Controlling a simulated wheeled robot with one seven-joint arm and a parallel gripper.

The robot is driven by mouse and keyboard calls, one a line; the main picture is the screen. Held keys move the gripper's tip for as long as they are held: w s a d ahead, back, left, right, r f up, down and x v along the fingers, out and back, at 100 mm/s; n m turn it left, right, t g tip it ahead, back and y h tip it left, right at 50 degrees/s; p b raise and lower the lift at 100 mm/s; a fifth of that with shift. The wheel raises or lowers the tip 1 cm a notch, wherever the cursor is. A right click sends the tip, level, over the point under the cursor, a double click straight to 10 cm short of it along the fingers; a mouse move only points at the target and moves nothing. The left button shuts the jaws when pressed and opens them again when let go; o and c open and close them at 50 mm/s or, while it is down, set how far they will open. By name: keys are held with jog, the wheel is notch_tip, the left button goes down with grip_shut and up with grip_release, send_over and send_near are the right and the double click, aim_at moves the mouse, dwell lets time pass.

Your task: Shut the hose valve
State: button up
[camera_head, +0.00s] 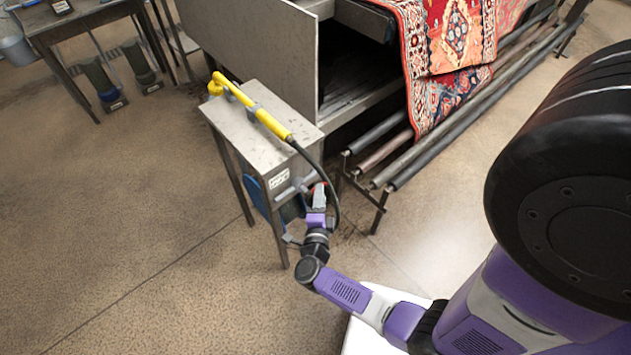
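The hose valve cannot be made out clearly; small fittings (298,184) show on the near side of the metal stand (228,112), partly hidden by my gripper. A black hose (325,176) runs from the yellow spray wand (256,111) on top of the stand, then curves down past my gripper. My gripper (319,190) is at the stand's near right side, close to these fittings. Its fingers are too small to tell if they are open or shut, or touching anything.
A blue round item (256,192) hangs under the stand. A rug machine with roller bars (432,150) and a red patterned rug (455,65) stands just right of my gripper. The floor (130,200) at left is clear. A metal table (75,22) is at the back left.

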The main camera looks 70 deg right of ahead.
jog(key=x, duration=0.7)
jog(key=shift+d, duration=0.3)
jog(key=shift+w, duration=0.1)
grip_shut()
dwell(1.1)
